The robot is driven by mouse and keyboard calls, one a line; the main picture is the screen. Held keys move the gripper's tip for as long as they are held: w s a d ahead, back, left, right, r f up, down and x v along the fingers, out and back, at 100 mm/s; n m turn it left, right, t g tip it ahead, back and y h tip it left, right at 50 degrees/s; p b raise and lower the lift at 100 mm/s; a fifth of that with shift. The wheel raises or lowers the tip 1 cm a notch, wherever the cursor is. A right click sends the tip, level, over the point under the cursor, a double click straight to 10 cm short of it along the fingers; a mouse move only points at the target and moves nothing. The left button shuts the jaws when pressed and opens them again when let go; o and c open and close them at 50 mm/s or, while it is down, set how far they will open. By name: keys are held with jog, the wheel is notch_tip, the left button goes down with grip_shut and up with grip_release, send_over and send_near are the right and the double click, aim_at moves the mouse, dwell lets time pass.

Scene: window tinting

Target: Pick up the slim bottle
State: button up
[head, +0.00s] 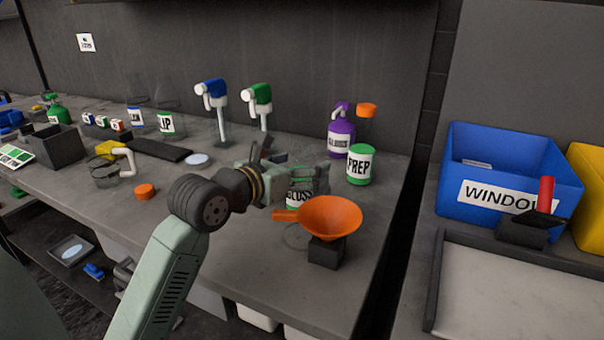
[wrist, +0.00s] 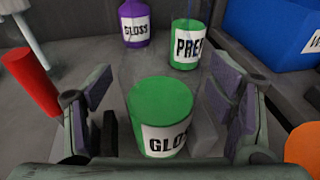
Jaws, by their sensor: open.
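A bottle with a green body or contents and a white GLOSS label (wrist: 163,112) stands upright between the fingers of my gripper (wrist: 160,125) in the wrist view. Faint clear outlines show around and above it. I take it to be the slim bottle. My gripper is open, with one finger on each side of the bottle and gaps visible, so it does not hold it. In the head view my gripper (head: 308,180) covers most of this bottle, and only part of its GLOSS label (head: 299,198) shows.
An orange funnel (head: 330,215) on a black stand is close in front and right. A green PREP bottle (head: 359,166) and a purple GLOSS bottle (head: 341,138) stand behind. Two pump bottles, blue (head: 211,90) and green (head: 261,95), are behind left. A red cylinder (wrist: 30,82) is beside the left finger.

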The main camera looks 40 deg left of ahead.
jog(key=shift+c, duration=0.2)
jog(key=c, duration=1.3)
jog(key=shift+c, duration=0.5)
jog(key=shift+r, duration=0.15)
